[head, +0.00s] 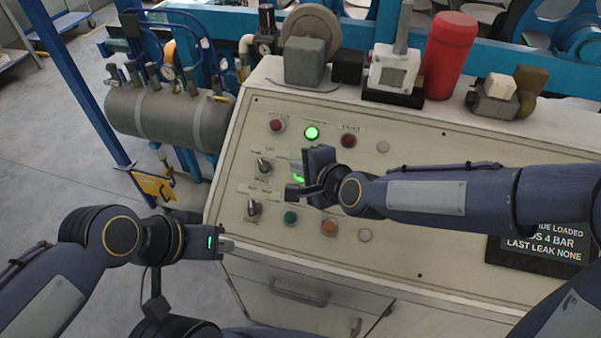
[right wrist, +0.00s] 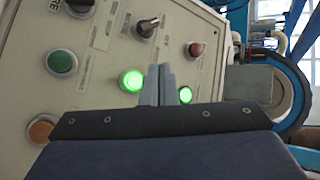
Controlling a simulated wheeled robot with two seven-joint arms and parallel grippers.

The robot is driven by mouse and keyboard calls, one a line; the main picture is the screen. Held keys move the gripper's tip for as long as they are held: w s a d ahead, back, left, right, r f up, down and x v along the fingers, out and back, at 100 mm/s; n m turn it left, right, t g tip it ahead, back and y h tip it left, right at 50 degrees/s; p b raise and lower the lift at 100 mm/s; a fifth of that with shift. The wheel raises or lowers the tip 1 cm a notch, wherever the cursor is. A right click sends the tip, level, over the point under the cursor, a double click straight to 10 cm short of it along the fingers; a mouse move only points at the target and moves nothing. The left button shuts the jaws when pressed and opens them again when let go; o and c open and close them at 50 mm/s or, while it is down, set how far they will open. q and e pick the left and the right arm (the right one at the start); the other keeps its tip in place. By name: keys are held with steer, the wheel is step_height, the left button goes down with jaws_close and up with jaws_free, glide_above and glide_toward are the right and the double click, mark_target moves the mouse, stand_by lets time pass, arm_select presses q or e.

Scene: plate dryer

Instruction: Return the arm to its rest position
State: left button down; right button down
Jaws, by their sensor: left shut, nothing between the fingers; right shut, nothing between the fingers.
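My right gripper (head: 297,190) reaches in from the right over the sloping control panel (head: 410,210). It is shut and empty. In the right wrist view its closed fingers (right wrist: 158,86) stand between two lit green lights. One is a large lit green button (right wrist: 132,80), partly hidden behind the gripper in the head view (head: 299,179). The other is a smaller lit green lamp (right wrist: 185,95), which shows in the head view (head: 312,133). I cannot tell whether the fingers touch the panel. My left gripper (head: 230,247) is shut and empty, near the panel's lower left edge.
The panel also carries a red lamp (head: 276,126), black rotary knobs (head: 264,167), an unlit green button (head: 290,217) and an orange button (head: 329,228). A red cylinder (head: 449,55) stands on top. A grey tank (head: 170,118) is at left. Open floor (head: 50,150) lies further left.

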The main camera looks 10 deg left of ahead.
steer(key=s+d+r+n+h, duration=0.1)
steer(key=s+d+r+n, duration=0.1)
steer(key=d, duration=0.8)
steer(key=s+d+r+n+h, duration=0.2)
steer(key=s+d, duration=0.1)
steer(key=d, duration=0.7)
steer(key=s+d+f+n+g+h, duration=0.2)
steer(key=s+d+f+n, duration=0.1)
steer(key=s+d, duration=0.9)
steer(key=s+n, duration=0.1)
steer(key=s, duration=0.2)
steer(key=shift+s+d+n, duration=0.25)
steer(key=shift+s+n, duration=0.05)
steer(key=shift+s, duration=0.05)
steer(key=shift+f, duration=0.1)
